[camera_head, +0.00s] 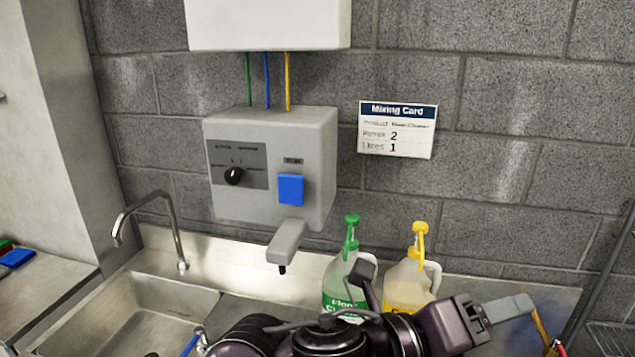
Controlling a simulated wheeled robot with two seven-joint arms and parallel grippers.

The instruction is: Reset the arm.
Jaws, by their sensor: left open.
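My dark purple arm crosses the bottom of the view, in front of the sink counter. My left gripper (508,308) is at the lower right, with a grey finger pointing right. It is open, and nothing shows held in it. It is to the right of the yellow-capped bottle (408,280) and the green-capped bottle (343,272). The arm hides the lower parts of both bottles. My right gripper is not in view.
A grey dispenser box (270,165) with a dial, blue button and spout hangs on the block wall. A mixing card (397,129) is to its right. A steel sink (150,300) with a tap (172,215) is at left.

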